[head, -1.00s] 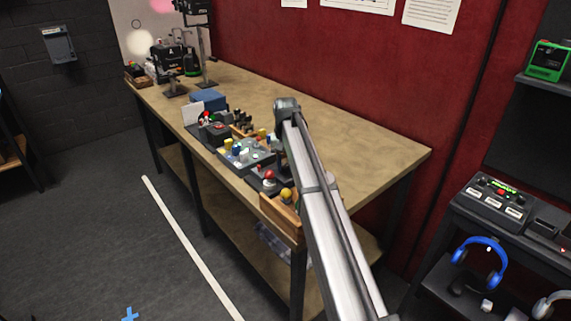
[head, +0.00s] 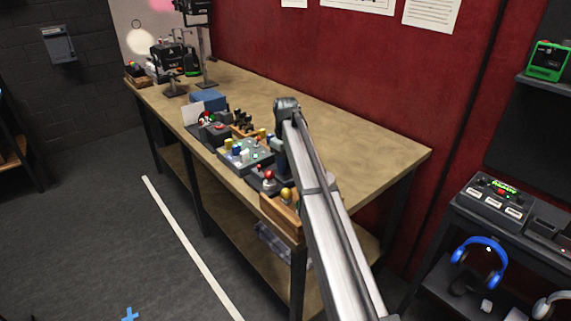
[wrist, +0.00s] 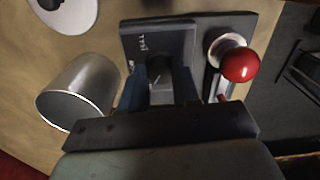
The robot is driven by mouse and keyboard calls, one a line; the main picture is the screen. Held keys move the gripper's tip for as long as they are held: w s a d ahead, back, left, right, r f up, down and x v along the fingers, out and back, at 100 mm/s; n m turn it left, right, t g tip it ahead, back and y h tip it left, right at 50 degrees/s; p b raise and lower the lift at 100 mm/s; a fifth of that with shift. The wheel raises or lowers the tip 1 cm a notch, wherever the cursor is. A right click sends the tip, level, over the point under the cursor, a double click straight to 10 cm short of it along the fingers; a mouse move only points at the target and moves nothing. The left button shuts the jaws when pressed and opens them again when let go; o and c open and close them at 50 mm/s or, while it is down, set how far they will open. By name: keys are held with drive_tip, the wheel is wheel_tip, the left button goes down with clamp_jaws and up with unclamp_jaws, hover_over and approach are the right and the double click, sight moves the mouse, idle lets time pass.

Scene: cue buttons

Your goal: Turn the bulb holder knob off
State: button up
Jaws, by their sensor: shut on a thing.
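In the wrist view a dark box-shaped holder (wrist: 143,34) with small white lettering lies ahead of my gripper (wrist: 158,84). A dark knob (wrist: 155,77) on it sits between my two fingers, which are shut on it. The knob is partly in shadow, and its turn position cannot be read. In the head view my gripper (head: 282,165) points down at the table's front part, and my arm hides the knob. No bulb can be made out on the holder.
A red ball-topped lever (wrist: 241,61) stands just right of the holder. A silver cylinder (wrist: 75,92) lies close on the left. A grey button panel (head: 243,158) and several small items line the front of the wooden table (head: 350,140). The table's back right is clear.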

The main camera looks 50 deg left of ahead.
drive_tip(key=shift+n, duration=0.4)
drive_tip(key=o, duration=1.1)
drive_tip(key=shift+c, duration=0.2)
drive_tip(key=shift+r, duration=0.15)
wheel_tip(320, 180, up, 14)
drive_tip(key=shift+f, duration=0.2)
